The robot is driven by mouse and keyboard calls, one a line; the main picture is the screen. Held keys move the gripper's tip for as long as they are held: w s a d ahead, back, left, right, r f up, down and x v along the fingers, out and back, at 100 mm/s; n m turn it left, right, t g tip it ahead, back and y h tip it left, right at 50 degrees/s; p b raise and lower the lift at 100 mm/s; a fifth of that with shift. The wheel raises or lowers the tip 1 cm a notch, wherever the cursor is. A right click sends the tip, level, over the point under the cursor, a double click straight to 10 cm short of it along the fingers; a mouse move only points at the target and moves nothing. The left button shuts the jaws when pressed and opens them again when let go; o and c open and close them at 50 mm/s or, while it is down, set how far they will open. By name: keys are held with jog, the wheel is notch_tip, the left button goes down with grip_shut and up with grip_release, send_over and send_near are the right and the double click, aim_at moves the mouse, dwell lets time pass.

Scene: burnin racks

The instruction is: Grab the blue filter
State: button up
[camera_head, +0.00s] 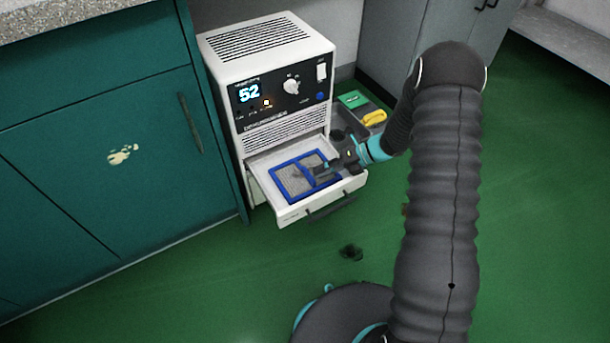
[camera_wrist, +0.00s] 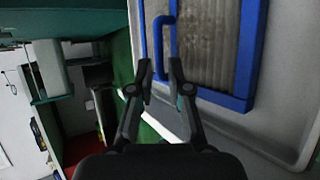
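The blue filter (camera_head: 292,184) is a flat blue frame around a grey mesh. It lies in the pulled-out white drawer (camera_head: 289,213) of the machine. In the wrist view the filter (camera_wrist: 248,55) fills the upper right, with a raised blue handle (camera_wrist: 158,40) along its left side. My gripper (camera_head: 320,172) is over the right part of the filter, coming from the right. In the wrist view my gripper (camera_wrist: 160,72) is open, with the handle's lower end appearing between its fingertips. I cannot tell whether the fingers touch the handle.
The white machine (camera_head: 265,60) shows 52 on its display. A bin (camera_head: 352,120) with green and yellow items stands right behind the drawer. Teal cabinets (camera_head: 110,150) stand at the left. The green floor (camera_head: 180,290) in front is mostly clear, apart from a small dark patch.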

aim_at(305, 172)
jog(key=x, duration=0.2)
jog(key=shift+a+f, duration=0.2)
jog(key=shift+a, duration=0.15)
grip_shut()
jog(key=shift+r, duration=0.15)
